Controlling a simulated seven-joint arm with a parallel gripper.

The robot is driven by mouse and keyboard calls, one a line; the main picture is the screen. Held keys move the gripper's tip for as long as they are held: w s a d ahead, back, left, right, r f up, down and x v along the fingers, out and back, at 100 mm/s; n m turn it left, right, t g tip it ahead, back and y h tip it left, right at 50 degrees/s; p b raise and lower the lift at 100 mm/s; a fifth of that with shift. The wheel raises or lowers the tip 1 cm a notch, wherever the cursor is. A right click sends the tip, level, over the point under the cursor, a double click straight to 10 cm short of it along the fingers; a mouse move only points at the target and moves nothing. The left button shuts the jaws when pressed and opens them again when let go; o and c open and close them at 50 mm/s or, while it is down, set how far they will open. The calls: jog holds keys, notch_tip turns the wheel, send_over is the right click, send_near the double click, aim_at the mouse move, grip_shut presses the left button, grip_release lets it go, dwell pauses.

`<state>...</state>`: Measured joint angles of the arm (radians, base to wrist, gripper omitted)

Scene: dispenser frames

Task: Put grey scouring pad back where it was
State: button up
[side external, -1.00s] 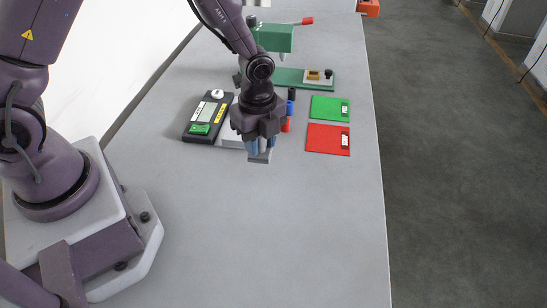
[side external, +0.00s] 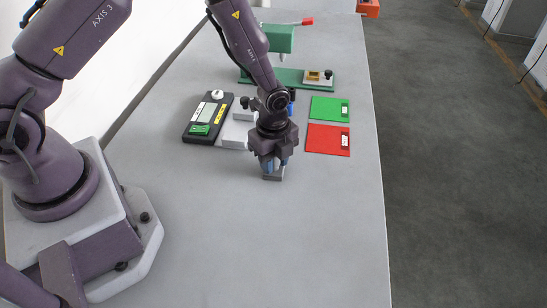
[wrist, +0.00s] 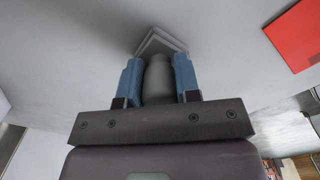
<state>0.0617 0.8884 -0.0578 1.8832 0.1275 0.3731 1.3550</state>
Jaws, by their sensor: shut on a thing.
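My gripper (side external: 274,163) is shut on the grey scouring pad (side external: 273,176), a small grey block below the blue fingertips. In the side external view they are in front of the red mat, to its left. I cannot tell whether the pad touches the table. In the wrist view the blue fingers of my gripper (wrist: 158,75) stand either side of a rounded grey shape, and a light grey corner of the pad (wrist: 160,36) shows beyond them. The rest of the pad is hidden.
A red mat (side external: 322,140) and a green mat (side external: 325,107) lie to the right. A black device with a display (side external: 207,118) and a pale block (side external: 235,132) are left. A green press (side external: 280,40) stands behind. The front table is clear.

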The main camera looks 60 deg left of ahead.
jog(key=o, duration=0.9)
notch_tip(320, 180, up, 12)
jog(key=shift+r, duration=0.1)
jog(key=s+a+r+n+t, duration=0.2)
jog(key=s+r+n, duration=0.25)
jog(key=r, duration=0.35)
jog(key=s+a+r+n+t, duration=0.1)
jog(key=s+r+n, duration=0.2)
jog(key=r+n, duration=0.35)
jog(key=s+r+n+t, duration=0.1)
jog(key=s+r+n, duration=0.2)
jog(key=s, duration=0.2)
jog(key=s+a+r+n+t, duration=0.1)
jog(key=s+r+n, duration=0.2)
jog(key=s, duration=0.3)
jog(key=shift+r+n+t, duration=0.25)
jog(key=shift+n+t, duration=0.05)
jog(key=shift+n, duration=0.2)
jog(key=shift+a, duration=0.1)
